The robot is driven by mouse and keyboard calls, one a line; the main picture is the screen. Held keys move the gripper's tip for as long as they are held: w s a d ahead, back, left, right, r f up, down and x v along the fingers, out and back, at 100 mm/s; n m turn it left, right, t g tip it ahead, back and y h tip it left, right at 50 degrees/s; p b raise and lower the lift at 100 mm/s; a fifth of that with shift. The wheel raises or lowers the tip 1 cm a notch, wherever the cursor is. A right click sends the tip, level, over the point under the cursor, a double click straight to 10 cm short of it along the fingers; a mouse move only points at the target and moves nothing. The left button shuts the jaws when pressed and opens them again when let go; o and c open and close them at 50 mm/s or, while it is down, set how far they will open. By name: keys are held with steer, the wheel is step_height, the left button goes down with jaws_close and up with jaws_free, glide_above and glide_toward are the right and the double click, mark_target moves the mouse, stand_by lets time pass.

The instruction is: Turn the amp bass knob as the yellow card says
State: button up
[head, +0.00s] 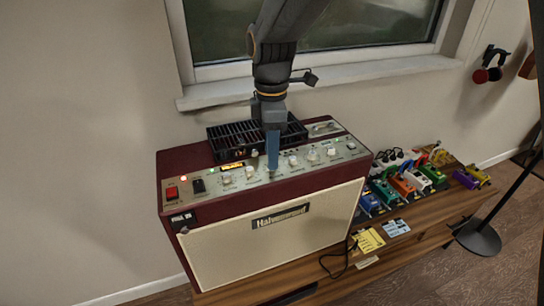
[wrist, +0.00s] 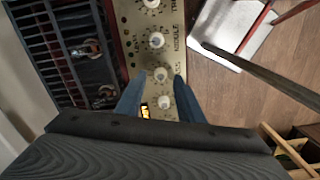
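The maroon amp (head: 262,226) has a row of pale knobs on its top panel. My gripper (head: 273,165) points straight down at this row, its blue fingers hiding the panel behind them. In the wrist view, my gripper (wrist: 161,76) is open, with a fingertip on either side of the bass knob (wrist: 162,75). Its label is partly covered, and only the end shows. Gaps show beside the knob, so the fingers look apart from it. The yellow card (head: 369,241) lies on the wooden bench right of the amp; its writing is too small to read.
The middle knob (wrist: 157,40) and another knob (wrist: 164,102) are close on either side of the bass knob. A black grille (head: 232,141) covers the amp's rear top. Several coloured pedals (head: 403,186) and a blue card (head: 397,227) are on the bench (head: 330,290).

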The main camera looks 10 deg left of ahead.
step_height(320, 180, up, 6)
steer(key=shift+r+b, duration=0.1)
steer(key=shift+b, duration=0.55)
steer(key=s+d+f+m, duration=0.3)
steer(key=d+f+m, duration=0.1)
steer(key=d+m, duration=0.3)
steer(key=s+d+f+m+t, duration=0.1)
steer(key=s+d+f+m, duration=0.2)
steer(key=d+m, duration=0.4)
steer(key=s+d+f+m, duration=0.4)
steer(key=d+m, duration=0.3)
steer(key=d, duration=0.8)
steer(key=shift+d+f, duration=0.15)
steer(key=shift+f, duration=0.4)
